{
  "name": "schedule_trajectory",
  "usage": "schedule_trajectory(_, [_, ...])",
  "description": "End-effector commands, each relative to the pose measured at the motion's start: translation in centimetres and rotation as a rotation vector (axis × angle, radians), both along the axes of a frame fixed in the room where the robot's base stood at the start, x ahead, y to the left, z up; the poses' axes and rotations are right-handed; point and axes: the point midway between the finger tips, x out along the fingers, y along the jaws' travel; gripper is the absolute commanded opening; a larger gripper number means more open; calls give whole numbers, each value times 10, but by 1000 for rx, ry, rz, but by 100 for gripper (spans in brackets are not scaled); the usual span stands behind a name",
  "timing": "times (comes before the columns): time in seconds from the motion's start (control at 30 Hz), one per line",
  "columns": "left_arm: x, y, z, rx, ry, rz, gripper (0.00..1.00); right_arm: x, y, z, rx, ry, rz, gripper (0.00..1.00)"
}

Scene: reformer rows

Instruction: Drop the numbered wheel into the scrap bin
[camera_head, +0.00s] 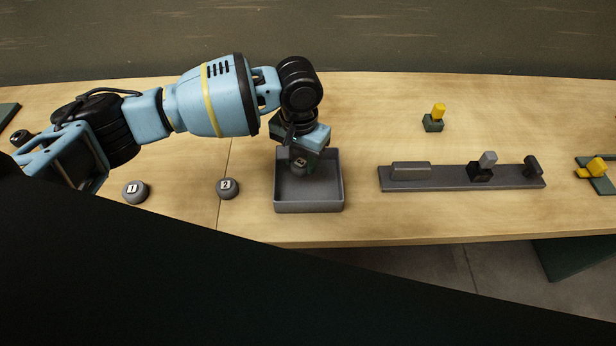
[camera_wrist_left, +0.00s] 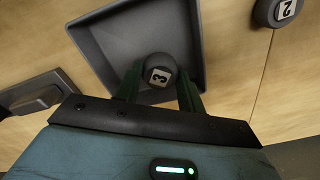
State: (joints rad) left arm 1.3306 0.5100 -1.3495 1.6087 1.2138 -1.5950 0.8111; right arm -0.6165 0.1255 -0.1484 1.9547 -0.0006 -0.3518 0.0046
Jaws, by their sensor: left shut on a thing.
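The scrap bin is a grey open square tray (camera_head: 309,208) on the table, left of the middle of the head view; its inside also shows in the left wrist view (camera_wrist_left: 105,50). My left gripper (camera_head: 300,172) points down over the bin. In the left wrist view its two green fingers (camera_wrist_left: 160,85) are shut on a dark round wheel (camera_wrist_left: 157,66) with a "3" on a white label. The wheel appears above the bin floor, inside the bin's outline; its exact height is hard to tell. My right gripper is not in view.
Wheels numbered 1 (camera_head: 136,192) and 2 (camera_head: 228,188) stand left of the bin. A long grey fixture (camera_head: 450,180) with dark blocks lies to the right. Behind it stands a yellow-topped green block (camera_head: 434,121); another yellow piece (camera_head: 597,168) is at the right edge.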

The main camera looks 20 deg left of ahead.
Motion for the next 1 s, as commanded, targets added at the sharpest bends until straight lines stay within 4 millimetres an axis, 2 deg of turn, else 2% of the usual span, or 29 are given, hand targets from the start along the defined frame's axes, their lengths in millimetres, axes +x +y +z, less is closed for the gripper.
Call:
schedule_trajectory(0.3, [1, 0, -1, 0, -6, 1, 12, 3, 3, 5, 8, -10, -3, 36])
schedule_trajectory(0.33, [1, 0, -1, 0, -6, 1, 41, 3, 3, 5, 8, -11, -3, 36])
schedule_trajectory(0.5, [1, 0, -1, 0, -6, 1, 64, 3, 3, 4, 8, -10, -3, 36])
schedule_trajectory(0.83, [1, 0, 2, 0, -6, 1, 64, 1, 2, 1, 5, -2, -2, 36])
schedule_trajectory(1.0, [1, 0, 23, -1, -10, 0, 64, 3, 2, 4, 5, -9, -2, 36])
